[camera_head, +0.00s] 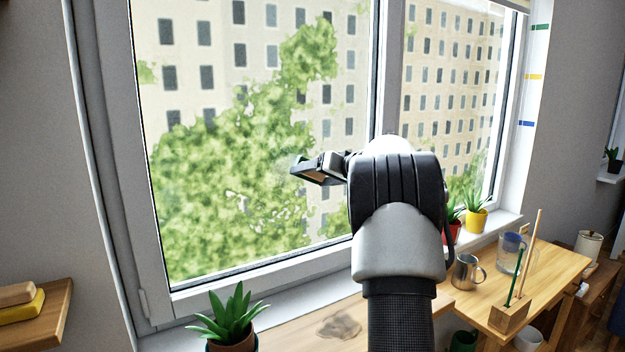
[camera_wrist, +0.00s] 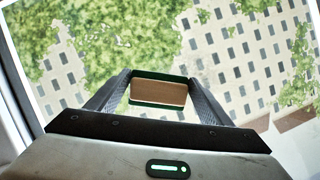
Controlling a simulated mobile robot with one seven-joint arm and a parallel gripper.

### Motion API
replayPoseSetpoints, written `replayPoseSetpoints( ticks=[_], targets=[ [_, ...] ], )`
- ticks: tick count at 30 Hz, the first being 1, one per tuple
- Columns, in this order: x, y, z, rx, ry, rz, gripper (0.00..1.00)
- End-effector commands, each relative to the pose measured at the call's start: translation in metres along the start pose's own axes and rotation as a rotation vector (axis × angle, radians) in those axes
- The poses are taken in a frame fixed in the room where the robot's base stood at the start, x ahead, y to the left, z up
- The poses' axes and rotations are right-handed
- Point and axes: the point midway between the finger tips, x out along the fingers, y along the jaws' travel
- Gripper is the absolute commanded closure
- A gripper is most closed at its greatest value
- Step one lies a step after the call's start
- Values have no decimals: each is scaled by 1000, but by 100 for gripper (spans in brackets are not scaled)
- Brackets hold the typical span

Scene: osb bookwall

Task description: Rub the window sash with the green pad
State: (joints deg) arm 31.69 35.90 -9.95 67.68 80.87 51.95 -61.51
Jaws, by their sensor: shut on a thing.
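The window sash (camera_head: 164,297) is a light grey frame around a large glass pane, with a treed facade behind it. My gripper (camera_head: 308,170) is in front of this pane, right of its middle. It is shut on the green pad (camera_wrist: 158,93), a block with a tan face and green edges, gripped between both fingers in the wrist view. The pad is mostly hidden by the fingers in the head view. I cannot tell whether it touches the glass. A faint whitish haze and pale specks show on the pane near and below the gripper.
A potted plant (camera_head: 231,318) stands on the sill at lower left. Right of my arm are a metal mug (camera_head: 467,272), a glass jar (camera_head: 512,254), a wooden holder with sticks (camera_head: 509,315) and a yellow pot (camera_head: 476,221). A wooden shelf (camera_head: 50,315) is at far left.

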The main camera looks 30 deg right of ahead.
Motion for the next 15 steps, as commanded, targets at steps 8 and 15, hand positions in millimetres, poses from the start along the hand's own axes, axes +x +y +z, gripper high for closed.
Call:
replayPoseSetpoints(
  ticks=[8, 15],
  targets=[
    [5, -16, 7, -3, 4, -9, 44],
    [7, -34, 16, -2, 3, -9, 44]
  ],
)
